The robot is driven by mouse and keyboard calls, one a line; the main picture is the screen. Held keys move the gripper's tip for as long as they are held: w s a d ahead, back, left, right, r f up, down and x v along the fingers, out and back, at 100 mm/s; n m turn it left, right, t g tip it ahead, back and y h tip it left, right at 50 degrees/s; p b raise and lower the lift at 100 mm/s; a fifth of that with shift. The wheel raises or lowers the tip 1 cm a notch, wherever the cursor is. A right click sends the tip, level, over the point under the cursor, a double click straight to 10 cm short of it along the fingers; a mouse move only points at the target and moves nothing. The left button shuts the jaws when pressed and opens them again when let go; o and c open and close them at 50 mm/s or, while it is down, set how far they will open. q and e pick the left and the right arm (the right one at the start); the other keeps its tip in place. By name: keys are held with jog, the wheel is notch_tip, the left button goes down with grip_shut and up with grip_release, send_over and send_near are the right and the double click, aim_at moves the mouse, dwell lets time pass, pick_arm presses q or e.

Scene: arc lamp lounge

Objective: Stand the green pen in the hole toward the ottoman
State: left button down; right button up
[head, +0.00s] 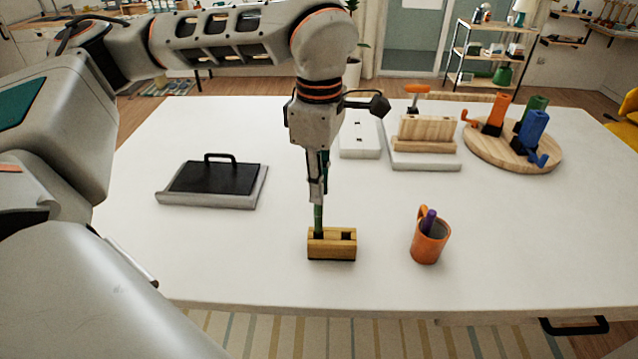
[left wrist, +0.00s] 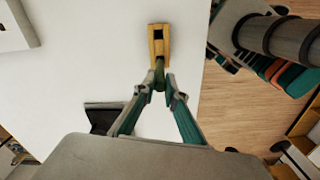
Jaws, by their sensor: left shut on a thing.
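My left gripper (head: 318,196) points straight down and is shut on the green pen (head: 318,218), which is upright. The wooden block (head: 332,250) stands on the white table under it and has two dark square holes side by side. The pen's lower end is at the left hole in the head view; I cannot tell whether it is inside. The right hole (head: 347,236) is empty. In the left wrist view the gripper (left wrist: 160,82) holds the pen (left wrist: 159,74) at the near end of the block (left wrist: 166,45). My right gripper is not in view.
An orange mug (head: 428,244) with a purple pen (head: 428,221) stands right of the block. A black-topped tray (head: 212,183) lies to the left. A wooden rack (head: 427,134) and a round board (head: 480,151) with coloured holders stand behind. A yellow seat (head: 629,104) shows at the far right.

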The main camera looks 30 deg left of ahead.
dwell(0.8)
pick_arm(q)
jog(key=b, duration=0.3)
send_over(319, 231)
jog(key=shift+w+a+f, duration=0.15)
jog(key=shift+f, duration=1.3)
jog(key=shift+w+a+f, duration=0.1)
jog(key=shift+w+f, duration=0.05)
jog(key=shift+f, duration=1.3)
jog(key=c, duration=2)
grip_release()
jog(key=shift+r, duration=0.1)
notch_tip(319, 231, up, 12)
jog(key=shift+f, duration=0.1)
